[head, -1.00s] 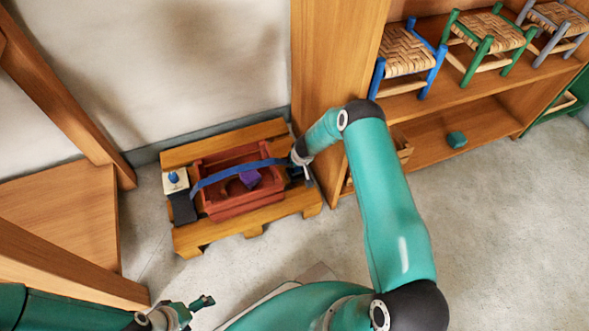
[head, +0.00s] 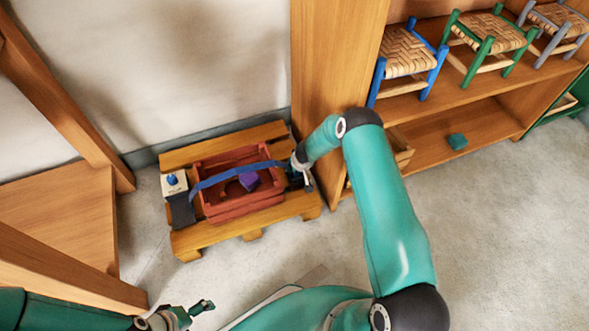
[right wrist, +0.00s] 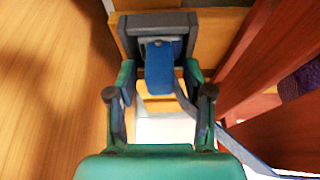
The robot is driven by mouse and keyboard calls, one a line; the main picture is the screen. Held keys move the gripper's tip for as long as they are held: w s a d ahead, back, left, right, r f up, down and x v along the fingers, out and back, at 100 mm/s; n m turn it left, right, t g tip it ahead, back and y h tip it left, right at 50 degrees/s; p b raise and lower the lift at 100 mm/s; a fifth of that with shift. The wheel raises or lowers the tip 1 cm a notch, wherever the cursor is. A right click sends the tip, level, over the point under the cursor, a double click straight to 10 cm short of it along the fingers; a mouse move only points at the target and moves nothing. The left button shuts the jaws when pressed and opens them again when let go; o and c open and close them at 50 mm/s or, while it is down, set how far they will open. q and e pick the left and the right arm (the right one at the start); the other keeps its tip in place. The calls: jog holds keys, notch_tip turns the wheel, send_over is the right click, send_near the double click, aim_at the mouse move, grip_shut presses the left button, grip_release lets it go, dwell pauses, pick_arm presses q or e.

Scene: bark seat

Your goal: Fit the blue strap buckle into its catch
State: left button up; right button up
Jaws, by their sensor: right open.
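The blue strap (head: 235,172) runs across the top of a red-brown crate (head: 245,209). In the right wrist view its blue buckle (right wrist: 159,66) lies with its far end within the dark grey catch (right wrist: 187,20); I cannot tell how deeply it is seated. My right gripper (right wrist: 160,88) is open, one finger on each side of the buckle, with gaps visible beside it. In the head view the right gripper (head: 300,172) is at the crate's right end and hides the catch. My left gripper (head: 190,312) is low at the left, away from the crate; its opening is unclear.
The crate stands on a wooden pallet (head: 190,238) and holds a purple item (head: 249,181). A dark block with a white, blue-topped part (head: 174,183) is at the pallet's left. A wooden shelf unit (head: 335,80) with stools stands close on the right. The front floor is clear.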

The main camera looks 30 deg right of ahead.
jog(key=shift+r, duration=0.15)
jog(key=shift+r, duration=0.3)
jog(key=p+v, duration=0.4)
jog(key=v, duration=0.7)
jog(key=s+a+r+g+y, duration=0.3)
jog(key=s+a+y, duration=0.2)
jog(key=s+a, duration=1.9)
jog(key=shift+s+r+n+g, duration=0.25)
jog(key=shift+n+g, duration=0.05)
jog(key=shift+n, duration=0.1)
jog(key=shift+r, duration=0.1)
